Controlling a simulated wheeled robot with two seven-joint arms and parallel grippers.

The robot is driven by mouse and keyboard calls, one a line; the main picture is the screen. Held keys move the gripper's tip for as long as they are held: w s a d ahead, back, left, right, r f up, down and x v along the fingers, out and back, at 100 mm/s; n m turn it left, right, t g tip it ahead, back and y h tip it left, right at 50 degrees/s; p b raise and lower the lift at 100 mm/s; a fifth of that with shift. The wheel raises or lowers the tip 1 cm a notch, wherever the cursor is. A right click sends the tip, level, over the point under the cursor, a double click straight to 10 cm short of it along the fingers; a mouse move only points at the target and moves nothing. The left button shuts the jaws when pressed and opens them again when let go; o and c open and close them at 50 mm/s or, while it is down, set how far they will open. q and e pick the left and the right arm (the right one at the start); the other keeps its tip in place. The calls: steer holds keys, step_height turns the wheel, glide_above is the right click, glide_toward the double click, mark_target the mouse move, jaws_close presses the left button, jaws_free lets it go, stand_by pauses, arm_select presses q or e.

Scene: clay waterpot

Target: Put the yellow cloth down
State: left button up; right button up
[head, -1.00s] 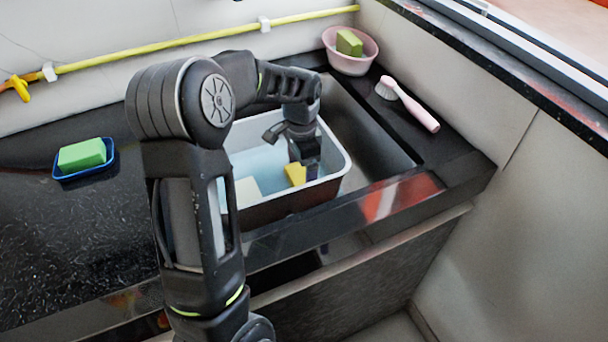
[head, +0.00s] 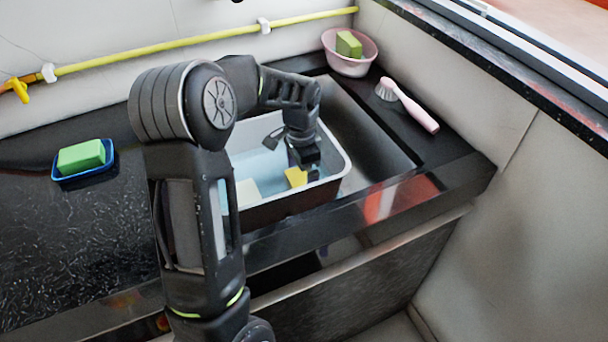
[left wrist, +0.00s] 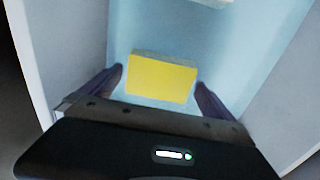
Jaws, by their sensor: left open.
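The yellow cloth (head: 296,177) is a small block-shaped piece inside the grey basin (head: 342,160). It also shows in the left wrist view (left wrist: 161,79), lying on the pale blue bottom between my two fingers. My left gripper (head: 305,165) reaches down into the basin over the cloth. In the left wrist view my left gripper (left wrist: 160,85) is open, with a finger on each side of the cloth and gaps to both. The fingertips are partly hidden in the head view. My right gripper is not in view.
A cream block (head: 247,191) lies in the basin. A green sponge (head: 82,156) sits on a blue dish (head: 72,177) at left. A pink bowl (head: 351,63) with a green sponge (head: 348,44) and a pink brush (head: 410,106) are at back right. The basin walls surround my gripper.

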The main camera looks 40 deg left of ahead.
mark_target(302, 181)
arm_select(q)
step_height(302, 181, up, 12)
steer(key=p, duration=0.2)
stand_by(1.0)
